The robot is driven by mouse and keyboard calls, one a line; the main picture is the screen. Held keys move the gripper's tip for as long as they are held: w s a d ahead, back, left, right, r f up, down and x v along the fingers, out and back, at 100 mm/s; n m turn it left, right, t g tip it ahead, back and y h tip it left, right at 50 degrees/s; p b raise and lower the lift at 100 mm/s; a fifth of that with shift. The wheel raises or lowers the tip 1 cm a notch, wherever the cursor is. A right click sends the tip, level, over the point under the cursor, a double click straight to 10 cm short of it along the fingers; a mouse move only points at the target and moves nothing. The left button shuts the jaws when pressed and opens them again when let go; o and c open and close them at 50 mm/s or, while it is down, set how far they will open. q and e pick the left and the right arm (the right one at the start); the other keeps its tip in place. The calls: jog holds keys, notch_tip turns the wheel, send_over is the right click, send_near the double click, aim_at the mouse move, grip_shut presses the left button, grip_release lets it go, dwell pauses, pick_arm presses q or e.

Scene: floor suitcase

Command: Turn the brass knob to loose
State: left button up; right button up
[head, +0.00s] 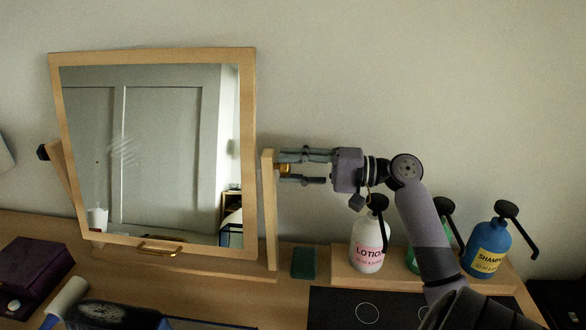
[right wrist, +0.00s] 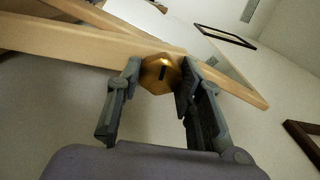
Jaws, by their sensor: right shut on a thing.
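The brass knob (right wrist: 159,75) is hexagonal with a dark slot mark on its face, seen in the right wrist view. It sits on the right upright of the mirror stand (head: 269,212). In the head view a small part of the knob (head: 284,169) shows between the fingers. My right gripper (head: 303,168) reaches in from the right, and its two fingers are shut on the knob from either side. The framed mirror (head: 150,150) hangs tilted between the stand's uprights. A dark knob (head: 43,152) is on the left upright. My left gripper is not in view.
Below my right arm, a lotion bottle (head: 367,248), a partly hidden green bottle (head: 413,258) and a blue shampoo bottle (head: 486,248) stand on a wooden riser. A green sponge (head: 303,263) lies beside it. A purple box (head: 32,264) and a brush (head: 68,297) are at left.

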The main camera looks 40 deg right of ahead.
jog(key=o, duration=1.2)
